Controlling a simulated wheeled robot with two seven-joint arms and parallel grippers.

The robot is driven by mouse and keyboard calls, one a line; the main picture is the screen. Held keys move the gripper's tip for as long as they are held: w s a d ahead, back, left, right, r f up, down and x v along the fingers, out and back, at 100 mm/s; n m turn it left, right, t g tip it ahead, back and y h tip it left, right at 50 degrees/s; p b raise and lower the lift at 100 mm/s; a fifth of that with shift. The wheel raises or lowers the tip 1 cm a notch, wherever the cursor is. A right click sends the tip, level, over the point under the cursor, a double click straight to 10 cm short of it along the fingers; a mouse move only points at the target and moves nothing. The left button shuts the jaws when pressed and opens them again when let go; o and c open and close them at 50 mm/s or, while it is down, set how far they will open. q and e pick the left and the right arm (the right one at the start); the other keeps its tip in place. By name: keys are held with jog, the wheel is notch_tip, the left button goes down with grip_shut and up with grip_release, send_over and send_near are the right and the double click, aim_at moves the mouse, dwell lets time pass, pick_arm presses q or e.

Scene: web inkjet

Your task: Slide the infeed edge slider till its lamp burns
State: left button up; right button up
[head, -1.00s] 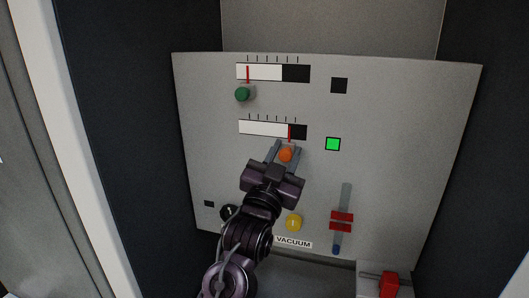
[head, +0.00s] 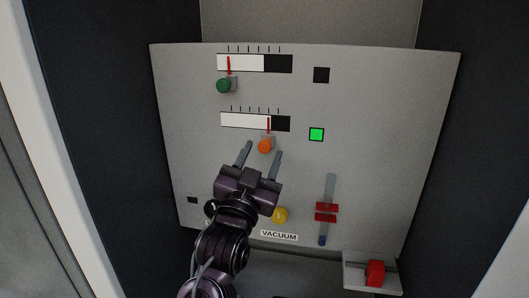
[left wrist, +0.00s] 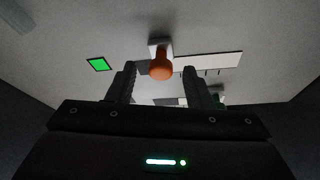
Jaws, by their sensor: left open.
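Two horizontal sliders sit on the grey panel (head: 380,100); no name for either is readable. The lower has an orange knob (head: 265,146), a white-and-black scale (head: 245,121) with its red pointer near the white-black border, and a lit green lamp (head: 316,134). The upper has a green knob (head: 224,86), its pointer at the left on white, and a dark lamp (head: 321,75). My left gripper (head: 262,150) is open and empty, fingers spread below and either side of the orange knob. In the left wrist view the orange knob (left wrist: 161,65) shows between the fingers, apart from both.
A yellow button (head: 279,215) and a black knob (head: 211,208) are low on the panel, by a VACUUM label (head: 279,236). A red block (head: 375,273) sits at lower right. Dark walls flank the panel.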

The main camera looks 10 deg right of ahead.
pick_arm(q)
jog(key=shift+b+v, duration=0.55)
jog(key=shift+v, duration=1.8)
